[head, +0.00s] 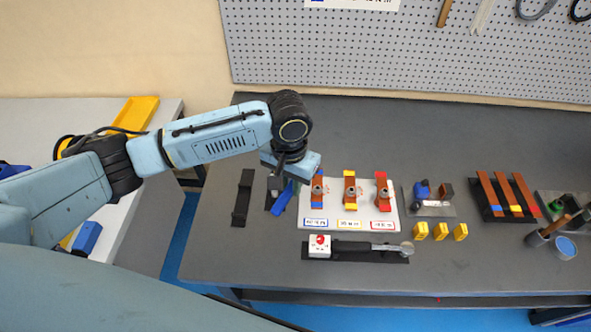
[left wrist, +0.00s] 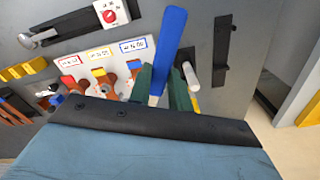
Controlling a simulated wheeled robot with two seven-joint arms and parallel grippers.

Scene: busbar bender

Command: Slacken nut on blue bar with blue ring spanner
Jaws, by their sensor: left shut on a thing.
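My left gripper (head: 287,180) is shut on the blue ring spanner (head: 282,199), whose blue handle sticks out toward the front. In the left wrist view the handle (left wrist: 171,42) rises from between the green fingers (left wrist: 160,88); the ring end is hidden. The blue bar (head: 317,203), copper with a blue end, lies on the white board (head: 333,222) just right of the gripper, with its nut (head: 317,188) on top. The bar's blue end also shows in the left wrist view (left wrist: 134,66). I cannot tell whether the ring touches the nut. My right gripper is out of view.
Yellow (head: 350,190) and red (head: 382,192) bars share the board. A white box with a red button (head: 320,243) and a metal-ended tool (head: 395,248) lie in front. A dark holder (head: 242,198) lies left, yellow blocks (head: 440,231) right. The table's back is clear.

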